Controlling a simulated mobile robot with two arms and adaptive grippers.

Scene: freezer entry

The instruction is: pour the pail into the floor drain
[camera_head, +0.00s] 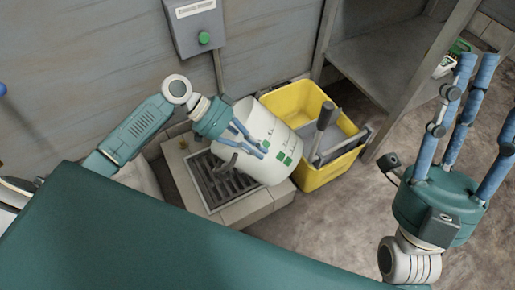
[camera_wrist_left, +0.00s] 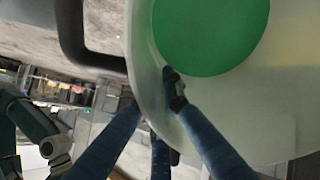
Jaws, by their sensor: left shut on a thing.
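The white pail (camera_head: 268,135), with green marks on its side, is tilted over the right part of the floor drain. The drain is a dark grate (camera_head: 214,186) in a pale raised surround, partly hidden by the pail. My left gripper (camera_head: 259,148) is shut on the pail. In the left wrist view the pail's pale wall (camera_wrist_left: 262,112) with a green round patch fills the right side, against my fingers (camera_wrist_left: 172,98). Its mouth and contents cannot be made out. My right gripper (camera_head: 484,75) is open and empty at the right, fingers upward.
A yellow mop bucket (camera_head: 318,174) with a grey wringer and upright handle stands right beside the pail. Behind it is a grey shelf unit (camera_head: 385,62). A wall box with a green button (camera_head: 204,38) hangs above the drain. The floor (camera_head: 325,225) at lower right is clear.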

